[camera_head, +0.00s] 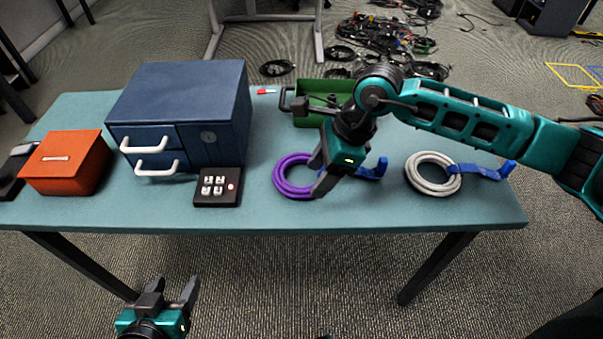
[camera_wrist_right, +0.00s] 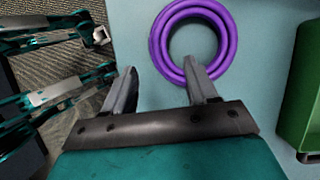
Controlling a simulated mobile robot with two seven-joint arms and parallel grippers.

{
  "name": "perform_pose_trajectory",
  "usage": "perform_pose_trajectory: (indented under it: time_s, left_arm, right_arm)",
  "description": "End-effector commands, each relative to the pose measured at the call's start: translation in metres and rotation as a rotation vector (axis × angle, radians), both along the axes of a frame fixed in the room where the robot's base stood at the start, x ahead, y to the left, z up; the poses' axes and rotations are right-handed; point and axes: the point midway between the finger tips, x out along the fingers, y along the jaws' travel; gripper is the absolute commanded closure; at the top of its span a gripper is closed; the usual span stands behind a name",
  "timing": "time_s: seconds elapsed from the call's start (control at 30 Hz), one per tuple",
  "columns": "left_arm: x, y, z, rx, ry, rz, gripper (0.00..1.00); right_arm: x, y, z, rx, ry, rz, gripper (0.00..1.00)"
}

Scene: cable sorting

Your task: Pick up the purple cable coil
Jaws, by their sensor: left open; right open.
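The purple cable coil (camera_head: 281,178) lies flat on the teal table, with a blue strap (camera_head: 372,171) to its right. My right gripper (camera_head: 320,180) is open above the right part of the coil. In the right wrist view the coil (camera_wrist_right: 230,44) shows as a ring, with one finger of my right gripper (camera_wrist_right: 160,88) over its near rim and the other finger off the ring to the left. Nothing is between the fingers. My left gripper (camera_head: 172,292) is open and empty, low in front of the table, away from the coil.
A white cable coil (camera_head: 411,180) with a blue strap lies at the right. A green bin (camera_head: 310,117) stands behind the purple coil. A blue drawer cabinet (camera_head: 180,95), an orange box (camera_head: 65,170) and a black switch panel (camera_head: 218,199) stand to the left. Table front edge is clear.

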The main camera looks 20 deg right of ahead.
Motion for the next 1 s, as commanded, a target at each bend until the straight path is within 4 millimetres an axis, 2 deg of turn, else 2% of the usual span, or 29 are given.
perform_pose_trajectory:
  time_s: [0.2,0.3,0.6,1.0]
  left_arm:
    - [-0.001,-0.001,-0.005,-0.002,0.003,-0.002,0.41]
    - [-0.001,-0.001,-0.006,-0.002,0.003,-0.002,0.41]
    - [-0.001,0.0,-0.006,0.005,0.003,-0.008,0.41]
    - [0.003,0.001,-0.004,0.008,-0.006,-0.01,0.41]
  right_arm:
    - [0.006,0.016,-0.03,0.002,0.004,0.002,0.42]
    - [0.007,0.02,-0.039,0.001,0.003,0.001,0.42]
    - [0.007,0.021,-0.042,0.001,0.001,0.002,0.43]
    - [0.007,0.021,-0.042,0.001,0.002,0.001,0.82]
